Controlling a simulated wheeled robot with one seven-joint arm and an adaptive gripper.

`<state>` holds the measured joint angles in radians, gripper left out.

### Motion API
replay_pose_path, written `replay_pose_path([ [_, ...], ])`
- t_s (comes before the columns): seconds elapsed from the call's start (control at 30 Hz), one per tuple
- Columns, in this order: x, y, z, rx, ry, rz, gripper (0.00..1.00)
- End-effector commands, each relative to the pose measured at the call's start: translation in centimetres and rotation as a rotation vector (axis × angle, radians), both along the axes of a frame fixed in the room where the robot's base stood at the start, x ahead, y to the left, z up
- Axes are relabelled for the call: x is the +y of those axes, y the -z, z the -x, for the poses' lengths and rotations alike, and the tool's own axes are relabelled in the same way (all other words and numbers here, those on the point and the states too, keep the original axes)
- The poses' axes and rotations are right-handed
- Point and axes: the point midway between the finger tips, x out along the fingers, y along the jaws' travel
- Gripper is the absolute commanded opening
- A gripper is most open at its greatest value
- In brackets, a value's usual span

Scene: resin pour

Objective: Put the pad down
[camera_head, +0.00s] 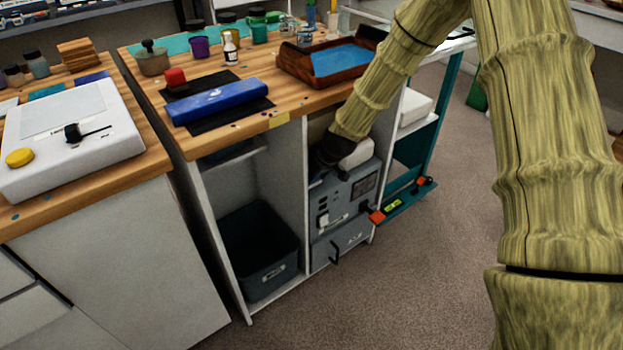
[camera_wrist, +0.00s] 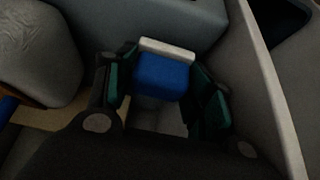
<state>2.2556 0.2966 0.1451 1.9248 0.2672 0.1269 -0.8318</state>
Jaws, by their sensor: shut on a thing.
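The pad (camera_wrist: 161,76) shows in the wrist view as a blue block with a white strip along its far edge. It sits between the two dark green fingertips of my gripper (camera_wrist: 165,92), which is shut on it. In the head view my gripper (camera_head: 326,152) is a dark shape inside the cabinet opening under the wooden worktop, above the grey machine (camera_head: 345,195). The pad cannot be made out in the head view. I cannot tell whether the pad touches a surface beneath it.
A white rounded object (camera_head: 357,152) sits on the machine close beside my gripper. A cabinet wall (camera_wrist: 265,85) rises close on the right in the wrist view. The worktop (camera_head: 300,98) is overhead. A dark bin (camera_head: 260,250) stands in the left bay.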

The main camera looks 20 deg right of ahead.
Motion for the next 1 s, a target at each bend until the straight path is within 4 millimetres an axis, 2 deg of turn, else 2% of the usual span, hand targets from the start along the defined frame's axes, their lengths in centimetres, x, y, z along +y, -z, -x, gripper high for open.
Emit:
replay_pose_path([
  [0.07,0.0,0.9,0.0,0.0,0.002,-0.001,0.3],
  [0.47,-0.1,1.2,0.0,0.0,0.001,0.0,0.3],
  [0.5,-0.1,1.1,0.0,-0.001,0.001,0.0,0.6],
  [0.83,-0.1,1.1,0.0,-0.001,0.0,0.0,0.62],
  [1.0,-0.2,0.0,0.4,-0.001,0.0,0.0,0.62],
])
